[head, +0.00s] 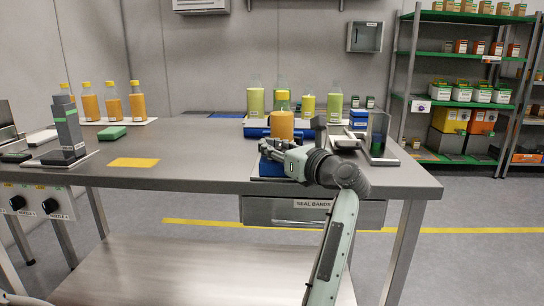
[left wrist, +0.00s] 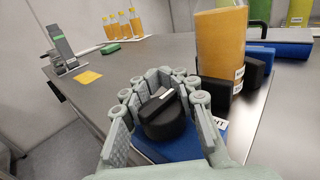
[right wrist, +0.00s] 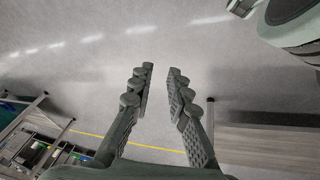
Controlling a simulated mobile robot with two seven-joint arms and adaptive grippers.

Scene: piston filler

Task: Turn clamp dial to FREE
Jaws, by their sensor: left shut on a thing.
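The clamp dial (left wrist: 170,118) is a black knob with a white pointer line on its top, on a blue base (left wrist: 155,151) near the table's front edge. My left gripper (left wrist: 160,85) has its fingers on both sides of the dial and is shut on it; it also shows in the head view (head: 268,148), where it hides the dial. The white line points up and slightly right in the left wrist view. A label ending in "HT" is partly visible beside the dial; I cannot read FREE. My right gripper (right wrist: 157,75) is open and empty above the floor.
An orange-filled bottle (left wrist: 221,50) stands between black clamp blocks just behind the dial. Green-filled containers (head: 308,104) stand further back. A grey upright device (head: 68,128) and a yellow mat (head: 134,162) are on the left. The table's middle is clear.

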